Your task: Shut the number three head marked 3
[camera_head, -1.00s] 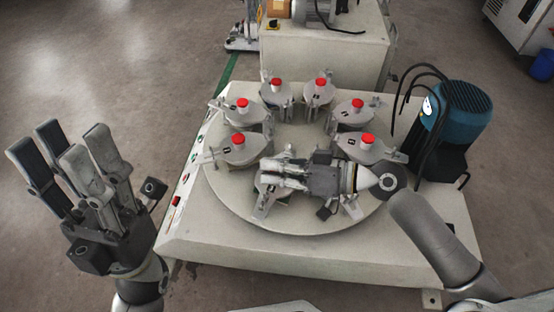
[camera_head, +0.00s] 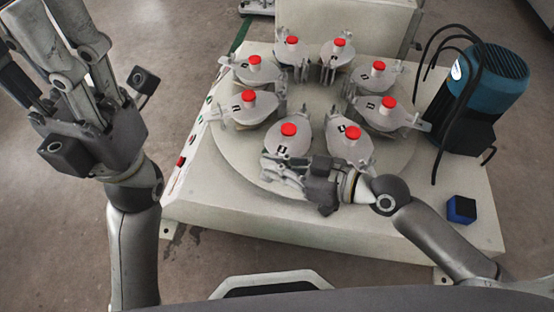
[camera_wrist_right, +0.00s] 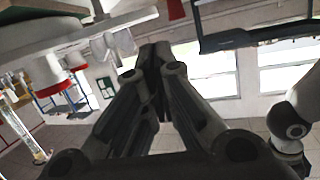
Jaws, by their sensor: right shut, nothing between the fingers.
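Several grey heads with rounded lids and red knobs stand in a ring on a round plate (camera_head: 235,165). The lids bear small dark marks; I cannot read which one is 3. The front lid (camera_head: 284,147) and the front right lid (camera_head: 345,148) lie flat, as far as I can see. My right gripper (camera_head: 272,168) is shut and empty, just in front of the front lid, hiding part of its clamp. In the right wrist view its fingers (camera_wrist_right: 154,58) meet, with red knobs (camera_wrist_right: 42,72) to the left. My left gripper (camera_head: 58,50) is raised, open, and away from the heads.
The plate sits on a pale machine table (camera_head: 190,205) with buttons along its left side. A blue motor (camera_head: 488,85) with black cables stands at the right. A small blue and black box (camera_head: 461,209) sits at the front right. The plate's middle is clear.

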